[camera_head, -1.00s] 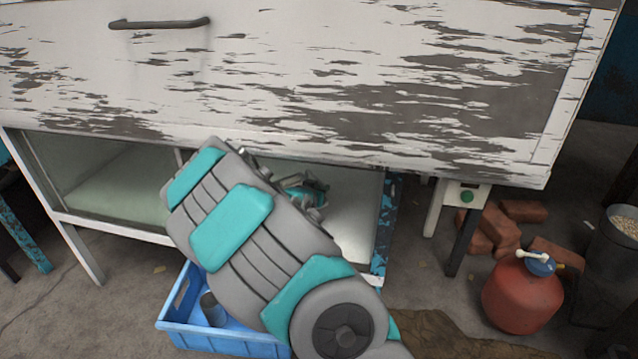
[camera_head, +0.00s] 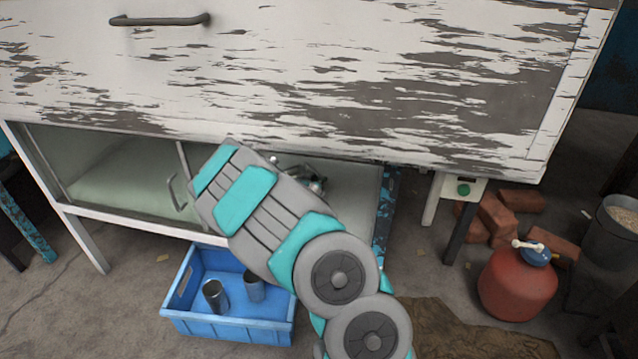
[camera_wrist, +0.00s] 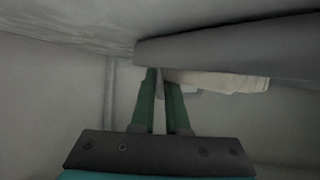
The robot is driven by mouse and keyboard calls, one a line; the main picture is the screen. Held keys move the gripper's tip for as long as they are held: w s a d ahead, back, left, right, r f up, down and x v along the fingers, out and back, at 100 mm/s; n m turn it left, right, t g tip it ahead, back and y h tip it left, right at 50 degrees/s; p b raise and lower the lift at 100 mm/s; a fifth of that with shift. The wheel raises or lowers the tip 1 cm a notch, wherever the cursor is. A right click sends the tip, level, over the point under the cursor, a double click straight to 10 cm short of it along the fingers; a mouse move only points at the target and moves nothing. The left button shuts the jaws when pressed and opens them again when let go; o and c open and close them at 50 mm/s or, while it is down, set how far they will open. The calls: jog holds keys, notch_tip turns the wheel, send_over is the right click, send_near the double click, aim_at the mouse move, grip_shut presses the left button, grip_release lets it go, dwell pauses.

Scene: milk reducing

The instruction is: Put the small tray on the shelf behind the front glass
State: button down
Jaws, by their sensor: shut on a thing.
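The front glass (camera_head: 115,165) is the greenish pane on the left of the cabinet's lower opening, with a handle (camera_head: 176,195) at its right edge. My gripper (camera_wrist: 160,78) is inside the dim cabinet space in the wrist view. Its two green fingers are close together on the edge of a flat grey thing (camera_wrist: 230,50), which looks like the small tray. A pale thing (camera_wrist: 222,81) shows along that edge.
The peeling white cabinet front (camera_head: 330,80) hangs over the opening. A blue crate (camera_head: 230,332) with two dark cups stands on the floor below. A red canister (camera_head: 517,284), bricks (camera_head: 497,215) and a grey bucket (camera_head: 612,235) stand to the right.

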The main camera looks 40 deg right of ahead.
jog(key=c, duration=0.9)
grip_release()
jog(key=shift+r, duration=0.15)
